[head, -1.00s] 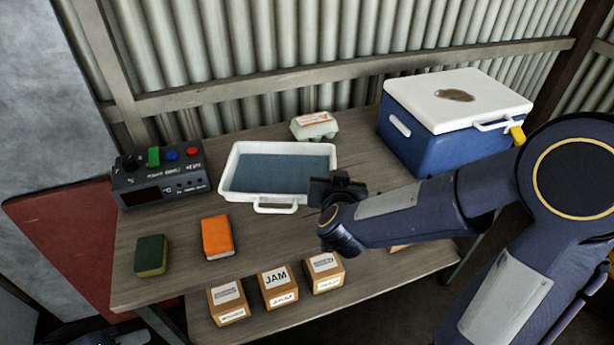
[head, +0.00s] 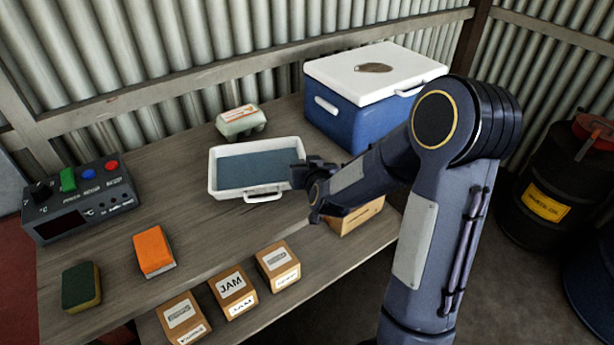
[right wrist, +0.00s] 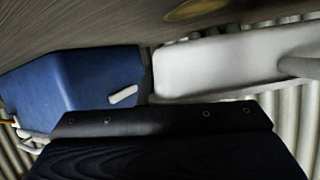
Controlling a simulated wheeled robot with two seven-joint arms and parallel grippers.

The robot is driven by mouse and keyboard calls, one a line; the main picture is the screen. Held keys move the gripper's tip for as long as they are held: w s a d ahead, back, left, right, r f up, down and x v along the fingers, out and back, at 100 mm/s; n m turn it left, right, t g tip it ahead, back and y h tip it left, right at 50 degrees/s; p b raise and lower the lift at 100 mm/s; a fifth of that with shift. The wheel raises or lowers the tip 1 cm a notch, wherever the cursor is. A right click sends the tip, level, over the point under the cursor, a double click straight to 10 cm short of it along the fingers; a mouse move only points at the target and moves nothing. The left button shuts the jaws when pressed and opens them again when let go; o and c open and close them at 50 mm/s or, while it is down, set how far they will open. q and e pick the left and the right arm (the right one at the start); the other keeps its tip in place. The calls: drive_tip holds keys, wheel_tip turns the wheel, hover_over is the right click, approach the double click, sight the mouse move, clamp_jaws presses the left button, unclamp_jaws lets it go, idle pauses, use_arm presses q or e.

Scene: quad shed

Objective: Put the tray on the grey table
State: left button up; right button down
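The tray (head: 231,192) is white with a blue inside and a loop handle on its near side. It is over the grey-brown plank bench (head: 215,240); I cannot tell whether it touches the bench or is slightly raised. My right gripper (head: 300,177) is at the tray's right end and appears shut on its rim; the fingertips are partly hidden. In the right wrist view the tray's white wall (right wrist: 215,68) is close, right of centre. No separate grey table shows clearly. My left gripper is out of view.
A blue cooler (head: 340,125) with a white lid stands behind my right arm. An egg carton (head: 240,121) is behind the tray. A control box (head: 80,205), orange block (head: 153,250) and sponge (head: 81,287) are left. Labelled boxes (head: 233,292) sit on the lower shelf. A drum (head: 545,190) stands right.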

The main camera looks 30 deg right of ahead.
drive_tip(key=f, duration=0.3)
drive_tip(key=shift+w+d+f+b, duration=0.1)
drive_tip(key=shift+d+f+b, duration=0.1)
drive_tip(key=shift+f+b, duration=0.1)
drive_tip(key=shift+f, duration=0.15)
drive_tip(key=c, duration=1.7)
unclamp_jaws()
